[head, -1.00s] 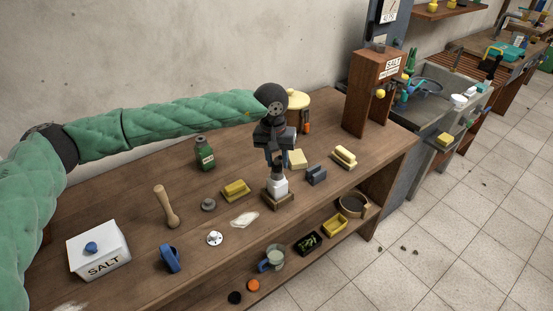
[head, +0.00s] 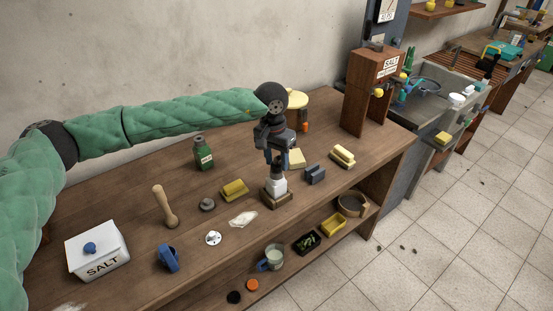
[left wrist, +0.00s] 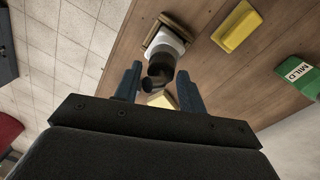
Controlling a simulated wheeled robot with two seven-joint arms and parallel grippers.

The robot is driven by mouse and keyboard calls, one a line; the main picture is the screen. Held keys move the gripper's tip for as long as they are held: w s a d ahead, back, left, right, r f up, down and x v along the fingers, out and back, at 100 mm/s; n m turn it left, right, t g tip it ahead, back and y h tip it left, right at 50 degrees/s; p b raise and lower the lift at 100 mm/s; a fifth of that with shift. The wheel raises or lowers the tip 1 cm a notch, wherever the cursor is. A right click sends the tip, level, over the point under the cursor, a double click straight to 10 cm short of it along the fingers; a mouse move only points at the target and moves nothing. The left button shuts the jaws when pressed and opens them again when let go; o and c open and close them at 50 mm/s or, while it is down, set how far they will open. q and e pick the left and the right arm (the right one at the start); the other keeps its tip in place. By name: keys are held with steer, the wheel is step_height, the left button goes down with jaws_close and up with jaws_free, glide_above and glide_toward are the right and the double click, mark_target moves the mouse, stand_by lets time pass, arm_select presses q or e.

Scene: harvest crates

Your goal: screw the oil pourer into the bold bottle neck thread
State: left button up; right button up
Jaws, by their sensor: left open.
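A white bottle (head: 277,186) stands upright in a square wooden holder (head: 279,201) on the bench; no label on it can be read. It also shows in the left wrist view (left wrist: 166,43). A dark pourer-like piece (left wrist: 161,68) sits at the bottle's neck; whether its thread is engaged cannot be seen. My left gripper (head: 278,161) is above the bottle, with its fingers pointing down. In the left wrist view my left gripper (left wrist: 159,88) is open, its fingers on either side of the dark piece with gaps visible. My right gripper is not in view.
A green bottle (head: 203,154), labelled MILD in the wrist view, stands behind left. A yellow block (head: 234,189), a grey block (head: 315,175) and a white patch (head: 243,219) lie near the holder. A salt box (head: 97,253) stands front left.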

arm_select(q)
steer(key=n, duration=0.6)
steer(key=shift+a+t, duration=0.15)
steer(key=shift+t, duration=0.15)
steer(key=n, duration=0.6)
steer(key=shift+a, duration=0.15)
